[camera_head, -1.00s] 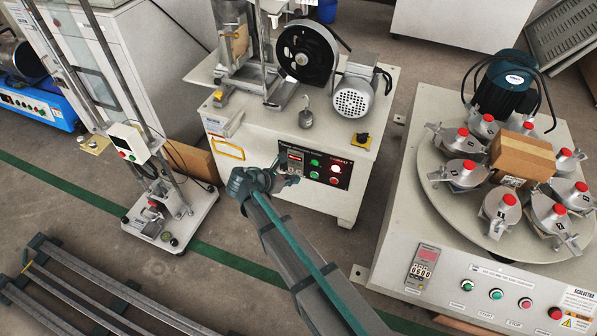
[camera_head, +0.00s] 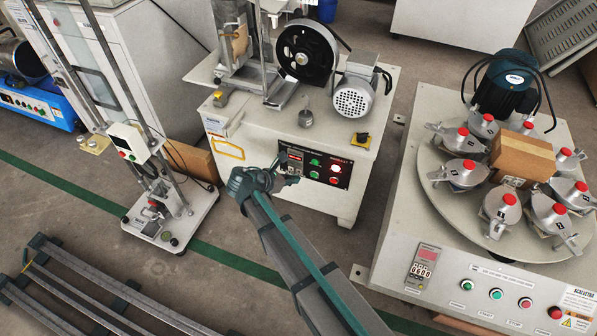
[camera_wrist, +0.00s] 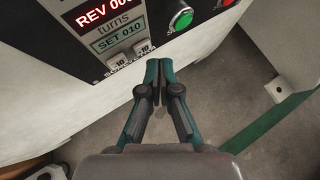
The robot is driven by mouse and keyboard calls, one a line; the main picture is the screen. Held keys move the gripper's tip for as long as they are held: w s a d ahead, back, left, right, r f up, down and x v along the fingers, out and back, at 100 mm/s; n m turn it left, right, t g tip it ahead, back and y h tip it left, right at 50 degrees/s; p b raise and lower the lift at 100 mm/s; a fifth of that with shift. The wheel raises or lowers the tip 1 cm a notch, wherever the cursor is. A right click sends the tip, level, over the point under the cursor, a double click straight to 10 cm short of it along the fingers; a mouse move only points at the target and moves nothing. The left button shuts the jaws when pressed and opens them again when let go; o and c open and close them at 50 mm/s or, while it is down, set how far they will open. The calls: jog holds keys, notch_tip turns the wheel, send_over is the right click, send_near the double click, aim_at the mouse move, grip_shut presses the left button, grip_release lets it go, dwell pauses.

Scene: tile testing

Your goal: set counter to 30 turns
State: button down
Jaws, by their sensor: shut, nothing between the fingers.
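The counter (camera_wrist: 112,20) is on a dark panel in the wrist view. Its red display reads "REV 00" with the end cut off, "turns" is under it, and the green display (camera_wrist: 117,38) reads "SET 010". Two small keys (camera_wrist: 130,54) sit below; their labels are too small to read surely. My gripper (camera_wrist: 159,68) is shut and empty, below and right of the keys and seemingly apart from them. In the head view my gripper (camera_head: 288,172) is at the panel's lower left, partly covering the counter (camera_head: 295,157).
A green button (camera_wrist: 181,18) is right of the counter. Open floor lies below my gripper.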

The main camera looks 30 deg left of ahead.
jog(key=shift+w+a+p, duration=0.15)
jog(key=shift+w+p, duration=0.6)
jog(key=shift+p, duration=0.4)
dwell(0.7)
dwell(0.3)
jog(key=shift+s+p, duration=0.6)
jog(key=shift+s, duration=0.15)
jog(key=shift+d, duration=0.2)
jog(key=s, duration=0.1)
jog(key=s+p, duration=0.1)
jog(key=s, duration=0.1)
jog(key=s+d+p, duration=0.1)
jog(key=s, duration=0.1)
dwell(1.8)
